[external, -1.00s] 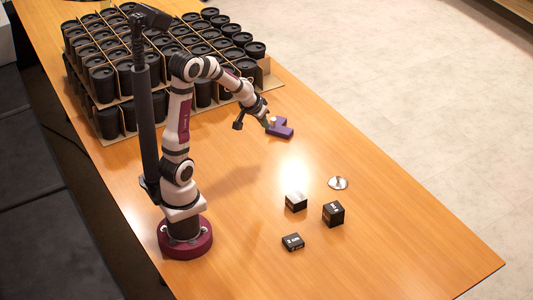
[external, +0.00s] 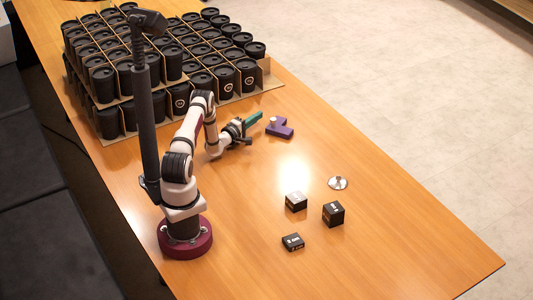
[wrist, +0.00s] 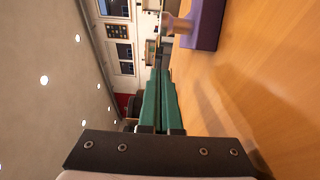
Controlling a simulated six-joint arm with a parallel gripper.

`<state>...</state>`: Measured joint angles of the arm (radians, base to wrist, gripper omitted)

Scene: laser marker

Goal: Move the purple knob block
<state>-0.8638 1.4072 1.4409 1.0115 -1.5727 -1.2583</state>
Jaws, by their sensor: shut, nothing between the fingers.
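The purple knob block (external: 285,131) lies on the wooden table, right of my arm, with its pale knob (external: 273,121) on top. In the wrist view the purple block (wrist: 208,26) is at the top right, partly cut off by the frame edge, with its knob (wrist: 178,23) sticking out to the left. My gripper (external: 258,115) has green fingers pressed together with nothing between them. It points roughly level toward the far side, just left of the block and apart from it. The fingers (wrist: 160,76) also show in the middle of the wrist view.
Cardboard trays of black cups (external: 205,75) stand at the back of the table. Three black boxes, one of them a cube (external: 333,214), and a small shiny disc (external: 338,183) lie toward the front right.

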